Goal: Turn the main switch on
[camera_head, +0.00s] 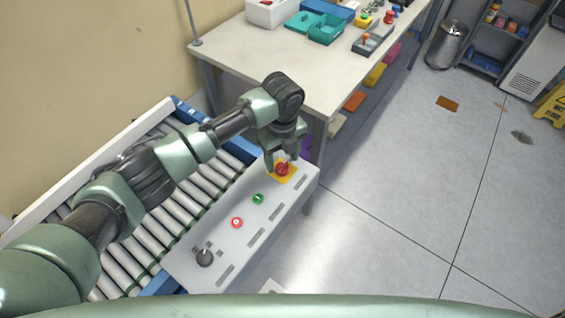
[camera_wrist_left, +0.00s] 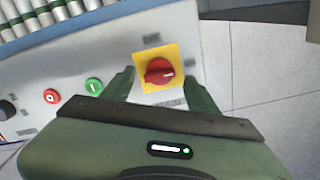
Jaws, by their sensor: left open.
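The main switch (camera_head: 283,169) is a red rotary knob on a yellow square plate at the far end of a grey control panel (camera_head: 222,217). In the left wrist view the red knob (camera_wrist_left: 159,71) shows near the middle, its white mark pointing to the right. My left gripper (camera_head: 282,160) is at the switch, fingers pointing down. In the left wrist view the open fingers (camera_wrist_left: 158,88) stand on either side of the yellow plate, with the knob between them in the picture. I cannot tell whether they touch it. My right gripper is not in view.
The panel also carries a green button (camera_head: 258,198), a red button (camera_head: 237,223) and a black knob (camera_head: 205,258). A roller conveyor (camera_head: 150,235) runs along the panel's left. A table (camera_head: 312,66) with bins stands behind. The floor at the right is mostly clear.

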